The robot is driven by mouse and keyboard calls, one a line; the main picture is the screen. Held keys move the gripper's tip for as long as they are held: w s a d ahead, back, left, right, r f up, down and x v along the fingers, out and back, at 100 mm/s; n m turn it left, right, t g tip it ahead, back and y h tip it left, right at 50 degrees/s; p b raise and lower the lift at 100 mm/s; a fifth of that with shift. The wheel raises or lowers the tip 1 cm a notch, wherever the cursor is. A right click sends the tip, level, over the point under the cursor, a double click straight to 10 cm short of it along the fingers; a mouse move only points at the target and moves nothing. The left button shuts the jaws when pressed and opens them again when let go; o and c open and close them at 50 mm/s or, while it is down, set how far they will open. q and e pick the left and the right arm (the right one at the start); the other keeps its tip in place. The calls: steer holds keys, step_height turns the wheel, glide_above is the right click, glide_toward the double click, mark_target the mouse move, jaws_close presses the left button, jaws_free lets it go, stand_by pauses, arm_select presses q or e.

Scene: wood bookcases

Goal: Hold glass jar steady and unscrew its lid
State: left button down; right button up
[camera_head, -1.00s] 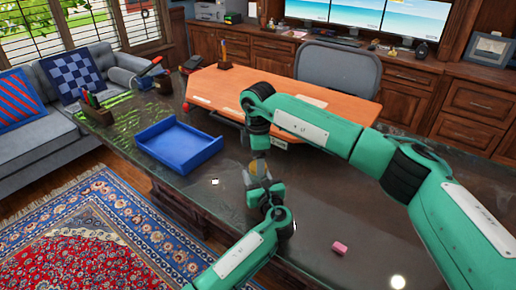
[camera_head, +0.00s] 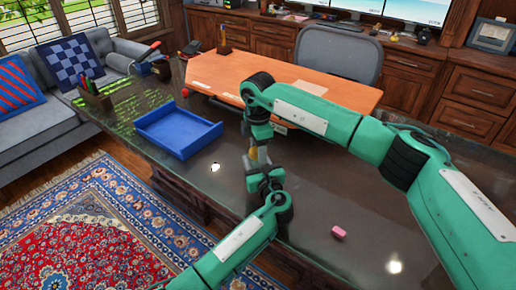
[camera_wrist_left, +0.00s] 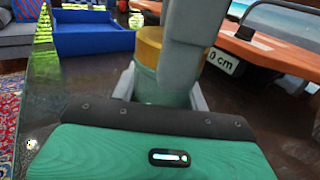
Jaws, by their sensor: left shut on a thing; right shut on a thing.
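The glass jar (camera_wrist_left: 150,88) stands upright between the fingers of my left gripper (camera_wrist_left: 162,92) in the left wrist view; its body looks greenish. Its gold lid (camera_wrist_left: 149,46) is on top. A grey finger of my right gripper (camera_wrist_left: 188,45) comes down from above against the lid and hides its right part. In the head view my left gripper (camera_head: 264,172) reaches from below and my right gripper (camera_head: 254,156) points down just above it. Both are shut, the left on the jar, the right on the lid. The jar is mostly hidden there between the grippers.
The dark desk (camera_head: 310,205) carries a blue tray (camera_head: 180,136) left of the grippers and a pink block (camera_head: 338,232) at front right. An orange-brown raised board (camera_head: 290,85) lies behind, with a pen holder (camera_head: 224,48). The desk front right is mostly clear.

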steer(key=n, duration=1.2)
steer(key=shift+r+n, duration=0.1)
steer(key=shift+n, duration=0.2)
steer(key=n, duration=0.9)
steer(key=shift+w, duration=0.1)
steer(key=n, duration=0.4)
steer(key=shift+n, duration=0.4)
steer(key=n, duration=0.7)
steer(key=shift+n, duration=0.4)
steer(key=n, duration=0.6)
steer(key=shift+n, duration=0.3)
